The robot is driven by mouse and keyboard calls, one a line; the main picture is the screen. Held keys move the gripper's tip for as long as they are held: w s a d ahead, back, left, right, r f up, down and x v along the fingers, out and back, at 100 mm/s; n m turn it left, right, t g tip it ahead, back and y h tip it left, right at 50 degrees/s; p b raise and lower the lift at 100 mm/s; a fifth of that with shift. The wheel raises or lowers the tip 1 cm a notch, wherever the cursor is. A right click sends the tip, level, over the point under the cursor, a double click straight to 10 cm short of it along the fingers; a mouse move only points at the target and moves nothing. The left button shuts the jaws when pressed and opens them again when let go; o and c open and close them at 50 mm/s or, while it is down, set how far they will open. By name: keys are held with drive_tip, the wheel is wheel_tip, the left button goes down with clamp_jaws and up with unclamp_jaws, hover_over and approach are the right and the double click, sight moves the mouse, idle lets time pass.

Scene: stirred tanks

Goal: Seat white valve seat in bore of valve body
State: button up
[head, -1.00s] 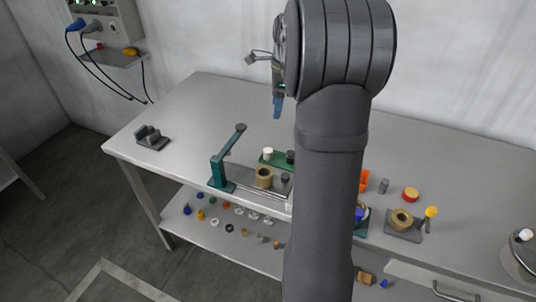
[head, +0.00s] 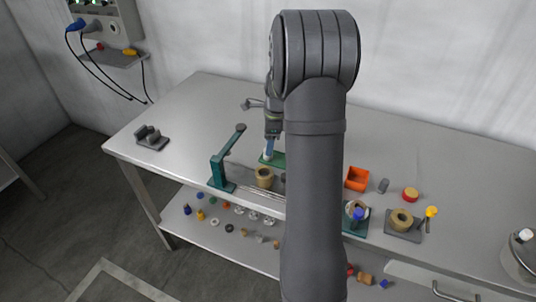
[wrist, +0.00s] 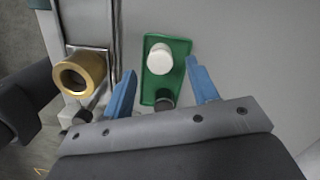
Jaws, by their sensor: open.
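The white valve seat (wrist: 159,57), a short white cylinder, stands upright on a green tray (wrist: 181,48) in the wrist view. My gripper (wrist: 160,72) is open, with one blue finger to each side of the seat; whether they touch it I cannot tell. In the head view my gripper (head: 270,146) is low over the green tray (head: 279,160). The brass valve body (wrist: 80,74), a thick ring with an open bore, sits in a holder left of the tray. It also shows in the head view (head: 264,178).
A dark cylinder (wrist: 164,101) stands on the tray near the seat. A teal lever press (head: 222,165) rises left of the valve body. An orange bin (head: 357,179) and a second brass ring (head: 402,218) are to the right.

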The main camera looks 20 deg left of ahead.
drive_tip(key=shift+a+f, duration=0.15)
drive_tip(key=shift+f, duration=1.05)
drive_tip(key=c, duration=1.1)
drive_tip(key=shift+o, duration=0.2)
drive_tip(key=shift+r, duration=0.15)
wheel_tip(320, 180, up, 4)
drive_tip(key=shift+r, duration=0.15)
drive_tip(key=d+r, duration=0.6)
drive_tip(key=d, duration=0.5)
drive_tip(key=s+d+r+n, duration=0.35)
drive_tip(key=s+n, duration=0.45)
drive_tip(key=s, duration=0.3)
drive_tip(key=shift+g+h, duration=0.3)
drive_tip(key=a+f, duration=0.2)
drive_tip(key=a, duration=0.1)
drive_tip(key=a+f, duration=0.2)
drive_tip(key=a, duration=0.2)
drive_tip(key=a+f, duration=0.2)
drive_tip(key=a, duration=0.2)
drive_tip(key=shift+w+a, duration=0.15)
drive_tip(key=shift+f, duration=2)
